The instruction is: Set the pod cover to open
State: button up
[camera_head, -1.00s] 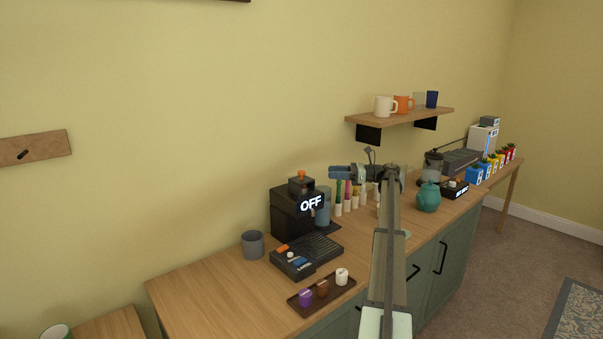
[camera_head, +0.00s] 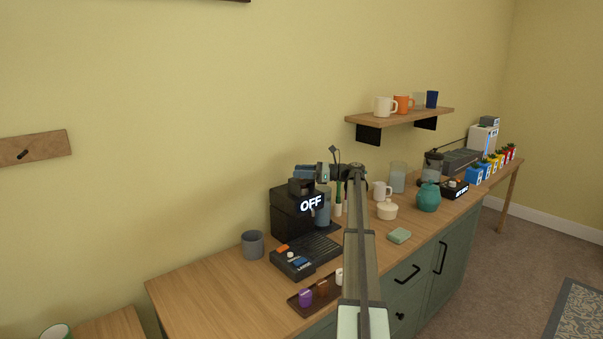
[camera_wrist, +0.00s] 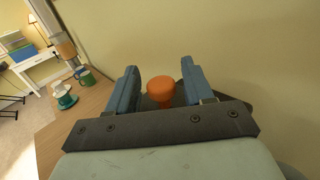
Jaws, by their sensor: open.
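The black coffee machine (camera_head: 288,218) stands on the wooden counter, its display reading OFF. The dark pod cover (camera_head: 300,187) is on its top. The orange knob (camera_wrist: 160,88) of the cover shows in the wrist view, upright between my two blue fingers, with a gap on each side. My gripper (camera_head: 305,172) is open at the top of the machine and hides the knob in the head view. The fingers (camera_wrist: 160,82) also show in the wrist view. The cover appears down, but its exact angle is hard to tell.
A grey mug (camera_head: 253,244) stands left of the machine. A dark tray (camera_head: 299,304) with pods lies in front, partly behind my arm. A white mug (camera_head: 381,189), a white sugar pot (camera_head: 387,210) and a teal pot (camera_head: 428,197) stand to the right. A shelf (camera_head: 400,117) with mugs hangs above.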

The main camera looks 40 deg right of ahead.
grip_shut()
dwell(0.6)
jog(key=shift+w+r, duration=0.1)
